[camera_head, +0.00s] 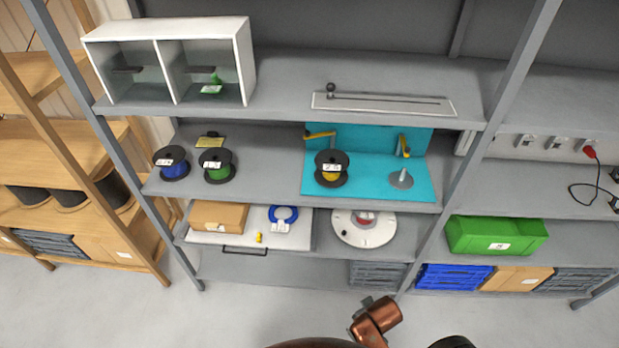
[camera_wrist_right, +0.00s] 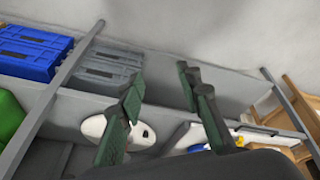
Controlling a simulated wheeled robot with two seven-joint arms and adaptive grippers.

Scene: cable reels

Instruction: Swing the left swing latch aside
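The left swing latch (camera_head: 320,134) is a yellow bar on the turquoise back panel (camera_head: 370,138), lying nearly level. A second yellow latch (camera_head: 404,146) on the right stands close to upright. Below the left latch a black reel with yellow cable (camera_head: 331,168) stands on the turquoise base. Below the right latch is a grey cone-shaped holder (camera_head: 401,179) with no reel on it. My right gripper (camera_wrist_right: 160,84) is open and empty in the right wrist view, away from the latches. My left gripper is not in view.
Blue (camera_head: 174,163) and green (camera_head: 217,165) reels stand left on the same shelf. Above are a white two-bay box (camera_head: 172,62) and a slotted rail (camera_head: 383,104). Below are a white turntable (camera_head: 363,228) and a tray with a brown box (camera_head: 218,215). Shelf uprights flank the bay.

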